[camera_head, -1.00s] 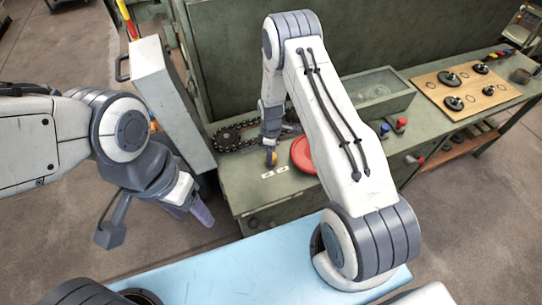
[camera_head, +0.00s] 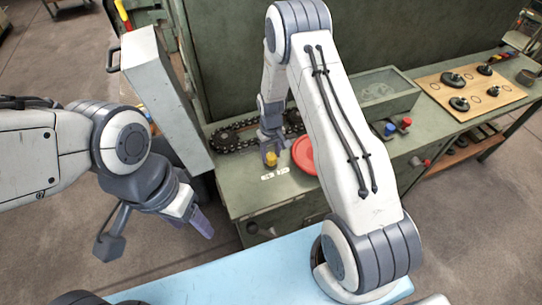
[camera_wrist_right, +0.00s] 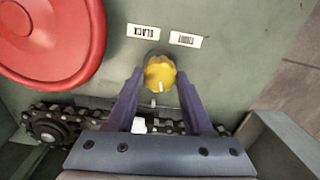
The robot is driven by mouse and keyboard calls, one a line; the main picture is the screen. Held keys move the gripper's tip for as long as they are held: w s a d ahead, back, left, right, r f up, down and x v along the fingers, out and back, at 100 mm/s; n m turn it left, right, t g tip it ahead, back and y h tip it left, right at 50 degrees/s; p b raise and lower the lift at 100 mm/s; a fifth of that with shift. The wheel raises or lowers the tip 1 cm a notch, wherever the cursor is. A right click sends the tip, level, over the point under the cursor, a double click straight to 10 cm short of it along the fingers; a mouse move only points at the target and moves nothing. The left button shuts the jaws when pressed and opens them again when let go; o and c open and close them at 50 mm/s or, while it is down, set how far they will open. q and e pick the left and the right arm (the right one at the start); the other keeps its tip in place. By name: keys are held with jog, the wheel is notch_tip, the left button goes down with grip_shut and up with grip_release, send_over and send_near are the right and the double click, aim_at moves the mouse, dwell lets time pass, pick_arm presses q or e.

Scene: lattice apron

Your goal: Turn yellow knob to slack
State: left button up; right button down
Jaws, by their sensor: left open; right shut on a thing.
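The yellow knob (camera_wrist_right: 159,72) is on the green bench top, between the two fingers of my right gripper (camera_wrist_right: 160,78), which is shut on it. A small pale mark shows near the knob's lower edge in the right wrist view. Just above it there are two white labels, a SLACK label (camera_wrist_right: 143,31) and a second label (camera_wrist_right: 186,39) whose word is hard to read. In the head view the knob (camera_head: 271,158) shows below the right wrist. My left gripper (camera_head: 196,218) is open and empty, in the air left of the bench.
A red disc (camera_wrist_right: 50,40) lies close beside the knob. A black chain on sprockets (camera_head: 228,138) runs behind it. A grey panel (camera_head: 165,100) stands at the bench's left end. Red and blue pieces and a wooden board (camera_head: 445,105) with black parts are further right.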

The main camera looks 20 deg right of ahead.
jog(key=m+b, duration=0.1)
jog(key=m, duration=0.3)
jog(key=shift+w+m, duration=0.1)
jog(key=shift+m, duration=0.2)
jog(key=m+b, duration=0.1)
jog(key=m, duration=0.4)
jog(key=shift+b, duration=0.35)
jog(key=m+b, duration=0.1)
jog(key=m, duration=0.4)
jog(key=shift+m, duration=0.4)
jog(key=m, duration=0.5)
jog(key=shift+m+b, duration=0.3)
jog(key=shift+b, duration=0.05)
jog(key=shift+c, duration=1.5)
grip_release()
jog(key=shift+r, duration=0.1)
